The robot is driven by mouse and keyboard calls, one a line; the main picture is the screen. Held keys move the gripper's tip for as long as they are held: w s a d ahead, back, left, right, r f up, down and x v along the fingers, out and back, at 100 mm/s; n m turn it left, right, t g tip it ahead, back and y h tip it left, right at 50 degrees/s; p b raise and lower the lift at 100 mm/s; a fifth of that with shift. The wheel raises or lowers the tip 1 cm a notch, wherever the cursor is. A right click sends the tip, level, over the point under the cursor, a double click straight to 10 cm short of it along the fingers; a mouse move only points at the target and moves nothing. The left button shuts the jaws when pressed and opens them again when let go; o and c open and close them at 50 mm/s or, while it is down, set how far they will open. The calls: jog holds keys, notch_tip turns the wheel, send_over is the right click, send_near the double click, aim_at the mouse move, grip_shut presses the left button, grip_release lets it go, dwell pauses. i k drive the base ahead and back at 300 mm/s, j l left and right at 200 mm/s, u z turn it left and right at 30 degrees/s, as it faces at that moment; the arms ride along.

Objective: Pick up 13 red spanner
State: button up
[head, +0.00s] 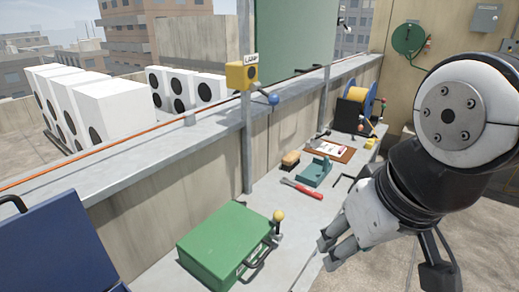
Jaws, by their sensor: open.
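A red tool (302,188) with a grey end lies flat on the grey ledge, in front of a teal tray-like holder. It may be the 13 red spanner, but it is too small in the head view to read a size mark. My gripper (328,252) is open and empty at the front edge of the ledge. It is nearer to me than the red tool and apart from it.
A green case (225,243) and a yellow-knobbed lever (278,220) stand left of my gripper. The teal holder (317,173), a brush (290,160), a clipboard (335,150) and a yellow reel (358,100) are farther back. A post with a yellow lamp box (242,74) rises behind.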

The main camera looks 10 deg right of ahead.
aim_at(312, 193)
jog(key=z, duration=0.35)
jog(key=i+l+u, duration=0.55)
jog(key=l+u, duration=0.15)
jog(key=i+l+u, duration=0.3)
jog(key=l, duration=0.2)
jog(key=k+j, duration=0.05)
jog(key=k, duration=0.05)
